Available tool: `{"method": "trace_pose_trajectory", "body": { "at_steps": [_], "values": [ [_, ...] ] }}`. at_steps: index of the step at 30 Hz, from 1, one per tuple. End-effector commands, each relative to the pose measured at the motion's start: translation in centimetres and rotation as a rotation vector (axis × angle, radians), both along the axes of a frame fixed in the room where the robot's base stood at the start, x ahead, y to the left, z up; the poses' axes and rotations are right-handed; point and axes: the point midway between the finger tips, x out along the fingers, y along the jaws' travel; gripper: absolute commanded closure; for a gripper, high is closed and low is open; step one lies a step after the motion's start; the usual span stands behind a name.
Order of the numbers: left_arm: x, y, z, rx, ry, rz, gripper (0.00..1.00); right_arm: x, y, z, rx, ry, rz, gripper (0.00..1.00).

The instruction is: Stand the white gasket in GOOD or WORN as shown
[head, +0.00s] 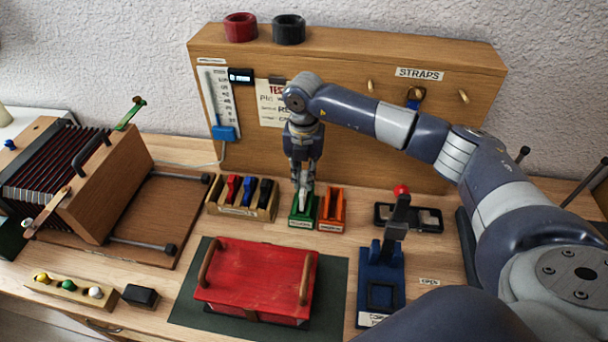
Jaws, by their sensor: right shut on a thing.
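My right gripper (303,180) reaches down in front of the wooden back board and is shut on the white gasket. Only a small pale part of the gasket shows at the fingertips; the fingers hide most of it. The fingertips are at the green holder (304,218), over its slot. I cannot tell whether the gasket touches the holder. An orange holder (331,214) stands just right of the green one. Both holders have small labels on their fronts, too small to read. My left gripper is not in view.
A wooden rack (240,212) with red, blue and black pieces stands left of the green holder. A red lidded box (256,278) is in front, a blue stand (380,285) to the right. A paper sign (271,103) on the wooden board (440,130) is partly covered by my arm.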

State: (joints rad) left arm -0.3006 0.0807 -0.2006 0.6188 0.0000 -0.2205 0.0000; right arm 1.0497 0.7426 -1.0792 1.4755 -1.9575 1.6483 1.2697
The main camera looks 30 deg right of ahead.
Motion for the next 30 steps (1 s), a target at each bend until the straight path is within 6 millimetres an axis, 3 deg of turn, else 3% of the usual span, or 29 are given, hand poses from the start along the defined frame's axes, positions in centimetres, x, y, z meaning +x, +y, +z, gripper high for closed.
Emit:
{"method": "trace_pose_trajectory", "body": {
  "at_steps": [12,30],
  "values": [
    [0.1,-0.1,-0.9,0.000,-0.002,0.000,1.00,0.0,0.0,-1.2,0.000,0.000,0.000,1.00],
    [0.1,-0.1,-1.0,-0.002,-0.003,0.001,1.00,0.0,0.0,-1.3,0.000,0.000,0.000,1.00]
  ]
}}
